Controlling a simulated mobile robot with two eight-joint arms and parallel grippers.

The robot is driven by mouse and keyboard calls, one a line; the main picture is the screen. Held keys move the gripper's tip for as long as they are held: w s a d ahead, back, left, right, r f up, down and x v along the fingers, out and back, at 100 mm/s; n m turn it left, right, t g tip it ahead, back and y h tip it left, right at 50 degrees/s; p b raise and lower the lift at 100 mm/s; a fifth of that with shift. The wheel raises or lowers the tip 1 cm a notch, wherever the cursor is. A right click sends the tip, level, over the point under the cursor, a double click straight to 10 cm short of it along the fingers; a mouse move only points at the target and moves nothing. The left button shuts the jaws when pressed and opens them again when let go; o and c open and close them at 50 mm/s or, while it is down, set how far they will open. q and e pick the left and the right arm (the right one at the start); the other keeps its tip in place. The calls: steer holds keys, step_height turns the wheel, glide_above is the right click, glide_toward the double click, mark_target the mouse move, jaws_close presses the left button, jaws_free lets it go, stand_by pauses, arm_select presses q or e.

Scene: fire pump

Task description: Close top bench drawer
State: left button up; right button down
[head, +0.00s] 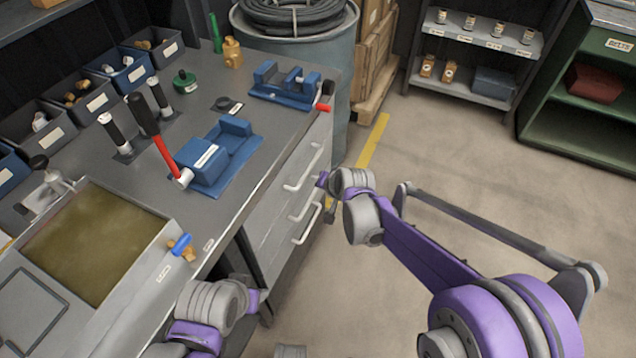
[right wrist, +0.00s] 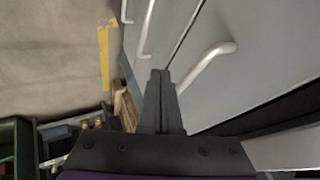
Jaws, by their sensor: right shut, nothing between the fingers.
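The bench's top drawer (head: 288,176) has a grey front and a pale bar handle (head: 306,171), below the worktop's right edge. Its inside is not visible in the head view. In the right wrist view, the nearest drawer front (right wrist: 245,60) has a large pale handle (right wrist: 208,64), with a dark gap along its lower right side. My right gripper (right wrist: 162,75) is shut and empty, beside that handle; I cannot tell if it touches. In the head view, my right wrist is just right of the drawers, with the fingers not clear. My left wrist is at the bottom; its fingers are hidden.
Lower drawers with bar handles (head: 307,224) sit under the top one. A barrel (head: 338,60) stands behind. Floor to the right is clear.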

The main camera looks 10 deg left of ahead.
arm_select(q)
steer(key=shift+s+d+r+p, duration=0.1)
steer(key=shift+d+r+p, duration=0.1)
steer(key=shift+r+p, duration=0.75)
arm_select(e)
steer(key=v, duration=1)
steer(key=shift+d, duration=0.5)
steer(key=shift+s, duration=0.15)
steer(key=s+d+f+n+g+h, duration=0.1)
steer(key=s+d+h, duration=0.1)
steer(key=s+d, duration=1.05)
steer(key=s+d+f+n+g+h, duration=0.1)
steer(key=s+d+f+h, duration=0.1)
steer(key=s+d, duration=1)
arm_select(q)
step_height(320, 180, up, 13)
steer(key=w+p, duration=0.2)
steer(key=p, duration=1)
steer(key=shift+r+t, duration=0.2)
steer(key=shift+t, duration=0.1)
arm_select(e)
steer(key=a+r, duration=0.3)
steer(key=r, duration=1)
steer(key=shift+a+r+t, duration=0.25)
steer(key=shift+r+t, duration=0.1)
steer(key=shift+t, duration=0.05)
steer(key=shift+s, duration=0.2)
